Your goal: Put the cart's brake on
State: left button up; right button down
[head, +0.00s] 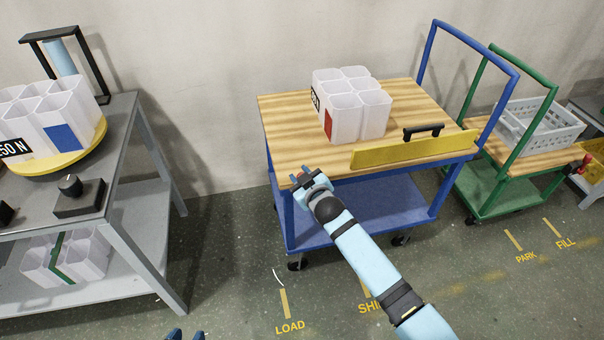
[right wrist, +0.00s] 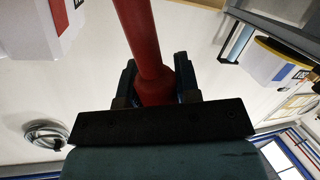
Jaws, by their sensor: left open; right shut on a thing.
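The blue cart (head: 350,208) has a wooden top and stands against the wall in the head view. My right gripper (head: 306,177) is at its near left corner, just at the edge of the wooden top. In the right wrist view, the right gripper (right wrist: 153,82) is shut on a red lever (right wrist: 142,40), around its thicker lower part as seen there. The lever is hard to make out in the head view behind the gripper. My left gripper (head: 182,334) is open and only its blue fingertips show at the bottom edge, apart from the cart.
White containers (head: 350,112) and a yellow panel (head: 410,150) with a black handle are on the cart. A green cart (head: 500,185) with a grey crate (head: 540,125) stands to the right. A grey bench (head: 125,135) stands left. Floor before the cart is clear, with yellow markings.

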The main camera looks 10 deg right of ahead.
pick_arm(q)
jog(key=shift+r, duration=0.15)
pick_arm(e)
jog(key=c, duration=0.8)
grip_release()
pick_arm(q)
jog(key=shift+r+p, duration=0.2)
jog(key=shift+p, duration=0.65)
pick_arm(e)
jog(key=v, duration=1.3)
jog(key=shift+s+r, duration=0.15)
jog(key=shift+s, duration=0.25)
pick_arm(q)
jog(key=shift+r, duration=0.25)
